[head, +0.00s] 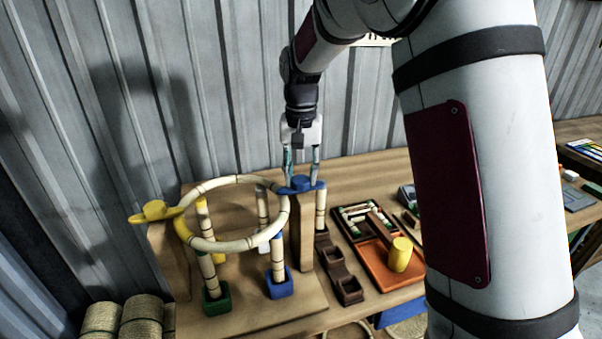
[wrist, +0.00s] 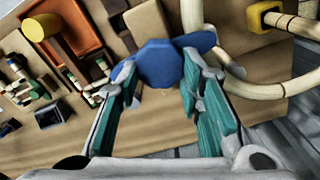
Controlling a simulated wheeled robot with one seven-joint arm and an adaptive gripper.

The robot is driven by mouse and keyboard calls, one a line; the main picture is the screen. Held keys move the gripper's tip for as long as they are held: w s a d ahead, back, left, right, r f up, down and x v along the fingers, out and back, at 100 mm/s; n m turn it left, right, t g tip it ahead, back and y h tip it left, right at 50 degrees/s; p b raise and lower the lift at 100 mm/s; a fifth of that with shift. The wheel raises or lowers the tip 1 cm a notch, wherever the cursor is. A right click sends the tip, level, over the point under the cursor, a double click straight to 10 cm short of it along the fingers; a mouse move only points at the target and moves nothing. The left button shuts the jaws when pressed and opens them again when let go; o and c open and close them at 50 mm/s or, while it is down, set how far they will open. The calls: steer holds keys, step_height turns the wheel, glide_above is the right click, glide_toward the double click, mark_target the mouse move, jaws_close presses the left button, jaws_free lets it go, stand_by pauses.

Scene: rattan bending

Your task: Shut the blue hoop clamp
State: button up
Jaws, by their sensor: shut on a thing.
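The blue hoop clamp (head: 301,184) sits on top of a wooden post at the right side of the rattan hoop (head: 233,182). Its left end reaches the hoop's edge; whether it presses on the hoop I cannot tell. In the wrist view the clamp's round blue knob (wrist: 160,64) lies between the teal finger pads. My gripper (head: 301,181) points down from above, its fingers on either side of the knob and shut on it. It also shows in the wrist view (wrist: 160,78). The finger contact is partly hidden.
A yellow clamp (head: 154,211) stands at the hoop's left. Rattan uprights stand in green (head: 216,299) and blue (head: 280,286) sockets below the hoop. To the right are a brown compartment block (head: 349,291) and an orange tray (head: 377,268) with a yellow-headed mallet (head: 400,254).

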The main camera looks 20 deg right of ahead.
mark_target(301, 177)
steer(key=o, duration=1.2)
steer(key=shift+c, duration=0.2)
steer(key=shift+r, duration=0.1)
step_height(301, 177, up, 12)
steer(key=s+r+n+t, duration=0.2)
steer(key=s+r+t, duration=0.15)
steer(key=s, duration=1.35)
steer(key=s+f+n+t, duration=0.2)
steer(key=s+f, duration=0.3)
steer(key=s, duration=0.7)
steer(key=shift+s+a+n, duration=0.15)
steer(key=shift+s+n, duration=0.15)
